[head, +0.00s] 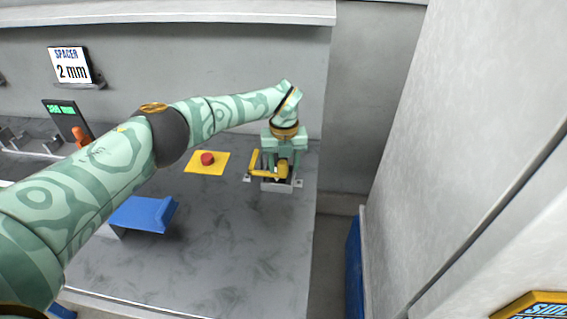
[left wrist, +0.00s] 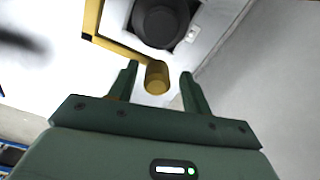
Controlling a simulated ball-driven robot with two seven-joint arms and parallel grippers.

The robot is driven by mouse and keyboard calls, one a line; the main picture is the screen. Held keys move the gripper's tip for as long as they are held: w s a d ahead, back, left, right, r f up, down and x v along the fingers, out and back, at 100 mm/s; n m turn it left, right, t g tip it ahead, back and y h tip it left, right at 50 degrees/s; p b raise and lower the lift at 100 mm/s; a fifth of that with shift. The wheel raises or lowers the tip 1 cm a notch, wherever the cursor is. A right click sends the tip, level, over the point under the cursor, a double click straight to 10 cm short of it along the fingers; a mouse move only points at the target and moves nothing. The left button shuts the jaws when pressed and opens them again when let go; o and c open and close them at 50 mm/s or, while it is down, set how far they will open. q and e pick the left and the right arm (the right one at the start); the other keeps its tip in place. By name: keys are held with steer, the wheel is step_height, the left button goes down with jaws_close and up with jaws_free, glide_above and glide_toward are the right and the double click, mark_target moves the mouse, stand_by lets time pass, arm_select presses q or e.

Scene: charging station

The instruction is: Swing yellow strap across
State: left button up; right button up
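The yellow strap (head: 262,173) is an angled bar on a small grey bracket (head: 276,187) at the bench's right end. In the left wrist view the strap (left wrist: 124,49) runs along the left and across to a rounded yellow peg (left wrist: 157,78). My left gripper (head: 283,164) points down over the bracket. In the left wrist view its open fingers (left wrist: 158,84) stand on both sides of the peg, with a gap on each side. A dark round part (left wrist: 160,20) lies beyond the peg. My right gripper is not in view.
A red button on a yellow plate (head: 191,167) lies left of the bracket. A blue angled stand (head: 145,214), an orange object (head: 81,137) and a small screen (head: 66,117) are further left. A "2 mm" sign (head: 72,66) hangs behind. The bench front is clear.

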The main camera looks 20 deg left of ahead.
arm_select(q)
steer(key=shift+s, duration=0.1)
step_height(320, 180, up, 16)
steer(key=p, duration=0.3)
steer(key=shift+r, duration=0.15)
stand_by(0.3)
